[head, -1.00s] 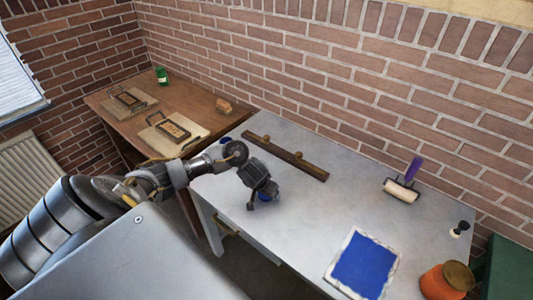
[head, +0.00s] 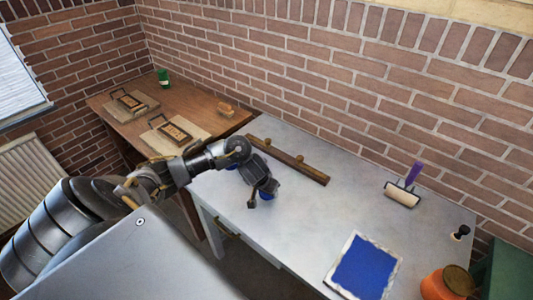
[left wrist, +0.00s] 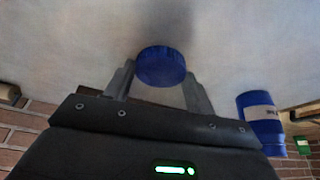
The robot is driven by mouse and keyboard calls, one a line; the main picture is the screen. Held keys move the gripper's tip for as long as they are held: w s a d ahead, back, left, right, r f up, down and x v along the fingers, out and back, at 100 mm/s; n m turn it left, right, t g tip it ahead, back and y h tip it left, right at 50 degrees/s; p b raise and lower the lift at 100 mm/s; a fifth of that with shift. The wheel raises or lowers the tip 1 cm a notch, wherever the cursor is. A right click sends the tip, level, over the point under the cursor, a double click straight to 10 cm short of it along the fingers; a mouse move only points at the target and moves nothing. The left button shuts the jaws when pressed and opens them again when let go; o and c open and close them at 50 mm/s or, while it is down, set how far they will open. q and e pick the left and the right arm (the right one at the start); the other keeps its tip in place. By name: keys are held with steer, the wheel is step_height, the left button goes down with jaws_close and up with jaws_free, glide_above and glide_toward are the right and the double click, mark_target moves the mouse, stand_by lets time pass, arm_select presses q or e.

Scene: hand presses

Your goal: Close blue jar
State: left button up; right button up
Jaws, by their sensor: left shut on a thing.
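The blue lid (left wrist: 161,66), a round disc with a ridged edge, is between the two fingers of my left gripper (left wrist: 160,82) in the left wrist view. My left gripper (head: 262,194) is shut on it and holds it over the grey table; the gap below is hard to judge. In the head view the lid (head: 266,196) shows only partly under the fingers. The blue jar (left wrist: 262,122), with a white label, stands to the right in the left wrist view. In the head view only a bit of blue (head: 232,165) shows behind my arm. My right gripper is not in view.
A wooden bar with knobs (head: 300,166) lies behind the gripper. A roller (head: 402,192), a blue ink slab (head: 364,266), a small stamp (head: 460,232) and an orange jar (head: 437,286) are to the right. A wooden table (head: 125,130) adjoins at left. Mid-table is clear.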

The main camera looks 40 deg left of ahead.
arm_select(q)
steer(key=s+d+r+p, duration=0.1)
steer(key=s+r+p, duration=0.5)
steer(key=s+r, duration=0.4)
steer(key=shift+s, duration=2)
steer(key=shift+w+d, duration=0.1)
steer(key=shift+d, duration=0.05)
steer(key=w+d+r+m+g+h+b, duration=0.1)
steer(key=w+d+r+m+h+b, duration=0.1)
steer(key=w+d+m+b, duration=0.2)
steer(key=w+d+r+m+g+h+b, duration=0.1)
steer(key=w+d+m+b, duration=0.3)
steer(key=d+m+b, duration=0.4)
steer(key=d+r+h+b, duration=0.1)
steer(key=d+b, duration=0.1)
steer(key=d, duration=0.1)
steer(key=shift+d+r+m+h, duration=0.3)
steer(key=shift+d+r+m, duration=0.05)
steer(key=shift+d+m, duration=0.05)
